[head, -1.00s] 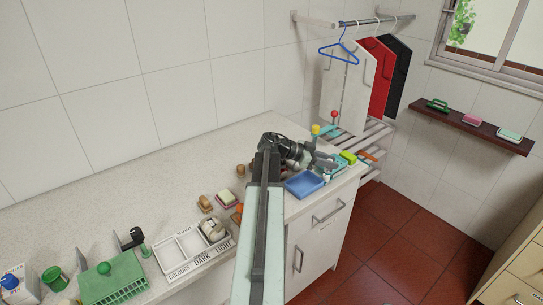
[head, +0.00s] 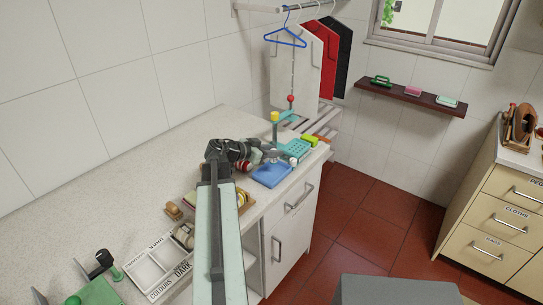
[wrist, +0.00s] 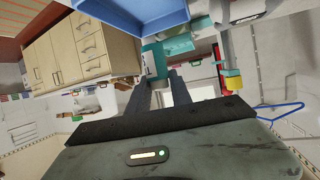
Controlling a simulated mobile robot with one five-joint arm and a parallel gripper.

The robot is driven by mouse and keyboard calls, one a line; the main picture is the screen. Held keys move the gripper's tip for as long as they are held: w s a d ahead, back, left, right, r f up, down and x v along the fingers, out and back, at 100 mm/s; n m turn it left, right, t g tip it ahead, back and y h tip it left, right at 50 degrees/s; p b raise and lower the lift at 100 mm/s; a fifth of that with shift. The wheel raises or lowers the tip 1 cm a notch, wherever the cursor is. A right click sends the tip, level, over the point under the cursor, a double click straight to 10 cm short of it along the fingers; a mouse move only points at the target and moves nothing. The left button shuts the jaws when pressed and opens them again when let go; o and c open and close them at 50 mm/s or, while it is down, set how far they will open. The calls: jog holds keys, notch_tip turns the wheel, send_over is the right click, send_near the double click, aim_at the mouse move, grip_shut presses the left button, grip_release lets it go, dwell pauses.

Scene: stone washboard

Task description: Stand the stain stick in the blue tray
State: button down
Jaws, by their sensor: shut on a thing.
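The blue tray (head: 270,176) sits near the counter's front edge, with its near corner clear in the head view. It also shows in the wrist view (wrist: 130,18), at the top. My gripper (head: 266,156) is over or just behind the tray's far side; the height is hard to judge. In the wrist view my fingers (wrist: 158,78) are closed on a teal piece, taken to be the stain stick (wrist: 154,60). Its lower part and exact tilt are unclear. My wrist hides part of the counter behind the tray.
A teal perforated dish (head: 296,149), a small white-topped item (head: 293,161) and a yellow-green block (head: 309,140) stand close to the tray. A yellow-topped post (head: 275,118) rises behind. A sorting tray (head: 150,270) lies at near left. The back-left counter is bare.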

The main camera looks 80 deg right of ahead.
jog(key=shift+w+f, duration=0.1)
jog(key=shift+w, duration=0.05)
notch_tip(320, 180, down, 6)
jog(key=b, duration=0.6)
jog(key=c, duration=1.1)
grip_release()
jog(key=p+v, duration=0.3)
jog(key=v, duration=0.4)
jog(key=shift+a+r, duration=0.15)
jog(key=shift+r, duration=0.05)
jog(key=shift+w+a, duration=0.2)
